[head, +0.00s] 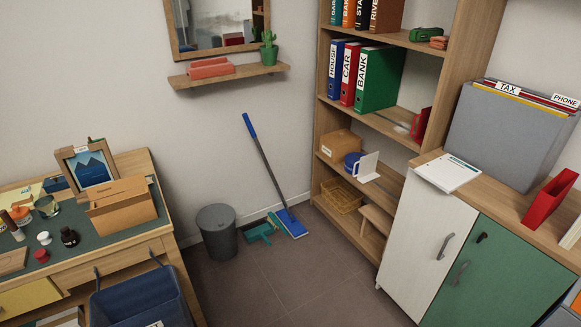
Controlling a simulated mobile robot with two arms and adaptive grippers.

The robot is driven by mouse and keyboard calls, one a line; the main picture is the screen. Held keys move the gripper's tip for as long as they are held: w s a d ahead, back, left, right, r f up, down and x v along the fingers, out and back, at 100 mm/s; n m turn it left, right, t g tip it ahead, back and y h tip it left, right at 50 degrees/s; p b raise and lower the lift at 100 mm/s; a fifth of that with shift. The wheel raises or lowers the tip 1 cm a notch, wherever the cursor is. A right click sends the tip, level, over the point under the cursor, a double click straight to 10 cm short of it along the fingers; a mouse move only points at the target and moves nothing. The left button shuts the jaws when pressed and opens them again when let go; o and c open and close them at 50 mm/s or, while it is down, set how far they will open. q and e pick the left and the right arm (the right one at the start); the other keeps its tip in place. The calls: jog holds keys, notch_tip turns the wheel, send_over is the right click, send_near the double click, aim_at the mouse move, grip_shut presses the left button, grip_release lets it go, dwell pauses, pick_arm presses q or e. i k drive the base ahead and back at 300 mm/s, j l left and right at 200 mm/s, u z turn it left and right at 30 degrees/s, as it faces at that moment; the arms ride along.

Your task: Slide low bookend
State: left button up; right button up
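A white L-shaped piece that looks like a bookend (367,166) stands on a lower shelf of the wooden bookcase (447,80), beside a round blue object (352,161). A red upright piece (419,126), perhaps another bookend, stands at the right end of the shelf above, with a small pale item beside it. A red angled holder (549,199) stands on the cabinet top at the right. The frame does not settle which of these is the low bookend. Neither of my grippers is in view.
A cardboard box (340,145) sits left of the white piece. A white-and-green cabinet (428,228) stands right of the bookcase.

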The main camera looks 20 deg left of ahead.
aim_at(368, 165)
jog(key=u, duration=0.25)
jog(key=i+j+z, duration=0.1)
jog(key=i+z, duration=0.2)
jog(key=z, duration=0.2)
jog(key=i+j+z, duration=0.2)
jog(key=z, duration=0.25)
jog(key=i, duration=0.05)
